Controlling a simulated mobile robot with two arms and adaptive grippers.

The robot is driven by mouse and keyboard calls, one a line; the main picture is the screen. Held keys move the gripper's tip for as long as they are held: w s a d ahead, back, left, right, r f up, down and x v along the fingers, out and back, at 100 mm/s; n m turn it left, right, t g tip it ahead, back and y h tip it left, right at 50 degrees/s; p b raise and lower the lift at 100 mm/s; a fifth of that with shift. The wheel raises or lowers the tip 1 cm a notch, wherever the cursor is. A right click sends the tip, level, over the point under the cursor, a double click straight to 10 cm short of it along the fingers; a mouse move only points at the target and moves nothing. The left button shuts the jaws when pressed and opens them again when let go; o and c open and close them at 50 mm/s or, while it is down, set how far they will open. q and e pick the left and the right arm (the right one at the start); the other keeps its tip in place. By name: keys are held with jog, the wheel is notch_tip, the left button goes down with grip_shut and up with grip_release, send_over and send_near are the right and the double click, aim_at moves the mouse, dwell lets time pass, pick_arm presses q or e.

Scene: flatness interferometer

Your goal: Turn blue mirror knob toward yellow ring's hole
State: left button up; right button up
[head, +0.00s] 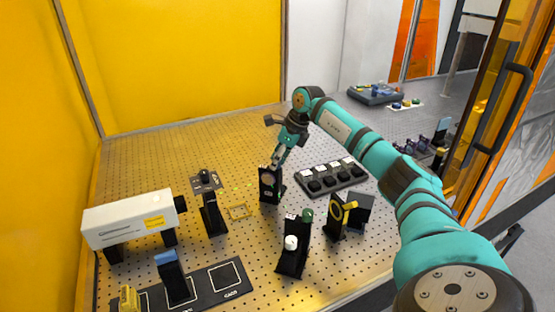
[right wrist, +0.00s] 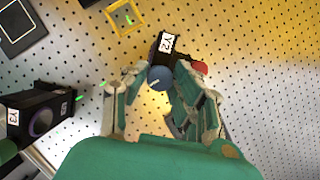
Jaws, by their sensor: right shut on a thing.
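My right gripper (head: 278,158) reaches down to the back of a black mirror mount (head: 270,186) on the perforated board. In the right wrist view the gripper (right wrist: 155,95) has its fingers around the round blue knob (right wrist: 160,78), beside the mount's label reading Y2 (right wrist: 167,43). It is shut on the knob. A red knob (right wrist: 199,66) sits on the same mount, to the right. The yellow ring (head: 337,212) stands on a black post in the head view, to the right and nearer; its hole is too small to judge. My left gripper is not in view.
A yellow square outline (head: 240,212) lies flat on the board; a green mark shows inside it in the wrist view. Black posts (head: 294,258) stand in front. A white box (head: 130,225) stands left.

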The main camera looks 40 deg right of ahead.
grip_shut()
jog(key=shift+r+n, duration=0.1)
jog(key=shift+n, duration=0.5)
jog(key=n, duration=0.2)
jog(key=n+g+y, duration=0.1)
jog(key=shift+w+d+n+y, duration=0.1)
jog(key=shift+n+y, duration=0.2)
jog(key=shift+n, duration=0.1)
jog(key=o, duration=0.9)
grip_release()
jog(key=v, duration=1.1)
jog(key=shift+r, duration=0.4)
jog(key=shift+d, duration=0.1)
